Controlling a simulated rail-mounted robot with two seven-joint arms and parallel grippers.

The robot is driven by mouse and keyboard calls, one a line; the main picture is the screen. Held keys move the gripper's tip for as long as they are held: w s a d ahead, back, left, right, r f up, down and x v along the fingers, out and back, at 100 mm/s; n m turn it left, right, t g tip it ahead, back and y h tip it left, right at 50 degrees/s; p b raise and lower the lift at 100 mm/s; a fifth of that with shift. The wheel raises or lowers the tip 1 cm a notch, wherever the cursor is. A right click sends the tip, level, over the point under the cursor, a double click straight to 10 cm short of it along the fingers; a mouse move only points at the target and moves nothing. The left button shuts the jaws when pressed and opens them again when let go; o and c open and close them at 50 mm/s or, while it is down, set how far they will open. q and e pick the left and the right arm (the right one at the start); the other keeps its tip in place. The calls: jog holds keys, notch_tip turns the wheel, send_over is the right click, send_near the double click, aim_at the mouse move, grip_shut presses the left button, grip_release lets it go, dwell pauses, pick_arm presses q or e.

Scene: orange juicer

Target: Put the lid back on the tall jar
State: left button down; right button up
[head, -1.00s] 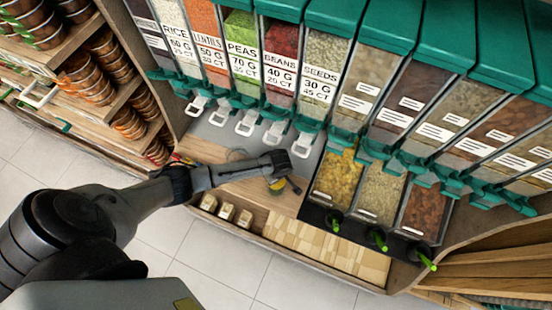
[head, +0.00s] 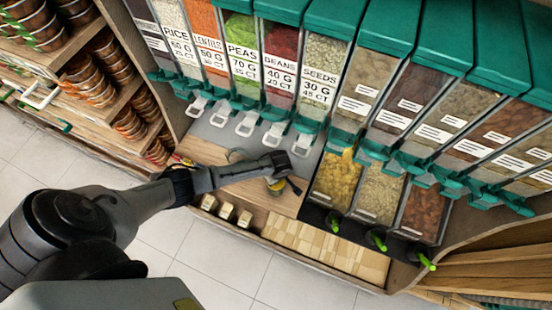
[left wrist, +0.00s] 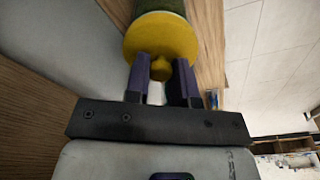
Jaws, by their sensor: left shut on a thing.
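A yellow round lid with a small knob (left wrist: 162,38) fills the upper middle of the left wrist view. My left gripper (left wrist: 159,72) has its two dark fingers either side of the knob and is shut on it. A greenish cylindrical body, apparently the jar (left wrist: 160,5), shows just beyond the lid; whether the lid is seated on it I cannot tell. In the head view, a small yellow part (head: 275,187) shows beside my left gripper (head: 290,183) over the wooden counter; my arm hides much there. My right gripper is not in view.
Dispensers with green tops (head: 410,75) stand along the back, with white levers above the grey counter (head: 222,130). Bins of dry goods (head: 380,195) lie to the right. Small containers (head: 227,212) sit on the shelf below. A rack of bowls (head: 85,60) stands left.

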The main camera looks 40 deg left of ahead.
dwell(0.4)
pick_arm(q)
jog(key=c, duration=0.9)
grip_release()
jog(key=o, duration=0.5)
jog(key=shift+r, duration=0.1)
jog(key=shift+r+p, duration=1.75)
jog(key=shift+p, duration=0.5)
jog(key=shift+r+p, duration=1.65)
jog(key=shift+p, duration=0.3)
